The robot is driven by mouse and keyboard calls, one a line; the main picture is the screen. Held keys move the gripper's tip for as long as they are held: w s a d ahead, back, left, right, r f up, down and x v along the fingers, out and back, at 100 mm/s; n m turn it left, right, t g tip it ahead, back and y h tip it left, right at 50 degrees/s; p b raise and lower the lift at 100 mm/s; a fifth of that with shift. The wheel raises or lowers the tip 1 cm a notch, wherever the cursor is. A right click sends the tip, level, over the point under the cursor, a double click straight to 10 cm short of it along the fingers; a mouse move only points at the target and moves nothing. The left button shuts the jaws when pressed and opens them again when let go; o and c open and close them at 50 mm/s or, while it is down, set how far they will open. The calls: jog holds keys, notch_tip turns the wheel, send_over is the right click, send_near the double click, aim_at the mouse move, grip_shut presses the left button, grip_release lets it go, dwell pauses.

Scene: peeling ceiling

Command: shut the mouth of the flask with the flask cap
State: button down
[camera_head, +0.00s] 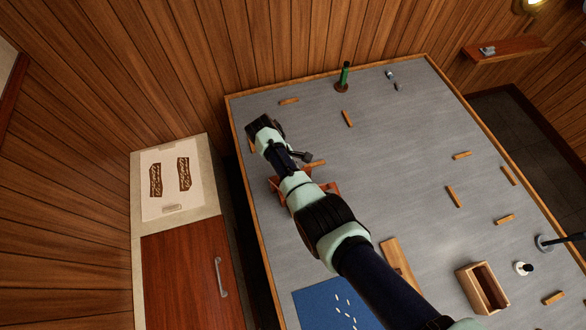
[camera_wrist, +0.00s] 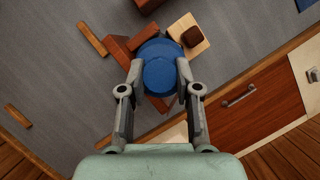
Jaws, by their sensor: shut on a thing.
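In the wrist view my gripper (camera_wrist: 160,70) is shut on a round blue thing (camera_wrist: 162,53) with a broad smooth top, which looks like the flask cap. It is held over a reddish-brown wooden piece (camera_wrist: 119,50); I cannot tell whether they touch. In the head view my arm reaches toward the table's left side and hides the fingers and the blue thing. A slim green bottle (camera_head: 345,74) stands upright at the back of the table, with brown around its foot. It may be the flask; its mouth is too small to make out.
The grey table (camera_head: 400,150) carries scattered wooden strips (camera_head: 347,118). A wooden box (camera_head: 482,288), a blue mat (camera_head: 320,305) and a light board (camera_head: 397,258) lie at the front. Small pieces (camera_head: 390,75) lie right of the bottle. A cabinet (camera_head: 190,265) stands left.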

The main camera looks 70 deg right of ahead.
jog(key=shift+f+m+y+b, duration=0.3)
jog(key=shift+f+m+b, duration=0.1)
jog(key=shift+m+b, duration=0.65)
jog(key=shift+d+m+y+b, duration=0.15)
jog(key=shift+m+y+b, duration=0.25)
jog(key=shift+m+b, duration=0.25)
jog(key=shift+r+m, duration=0.3)
jog(key=shift+m, duration=0.4)
jog(key=c, duration=0.7)
grip_release()
jog(key=shift+c, duration=0.2)
jog(key=v, duration=1.2)
jog(key=shift+s, duration=0.2)
jog(key=shift+o, duration=0.2)
jog(key=shift+s+d, duration=0.1)
jog(key=shift+d, duration=0.15)
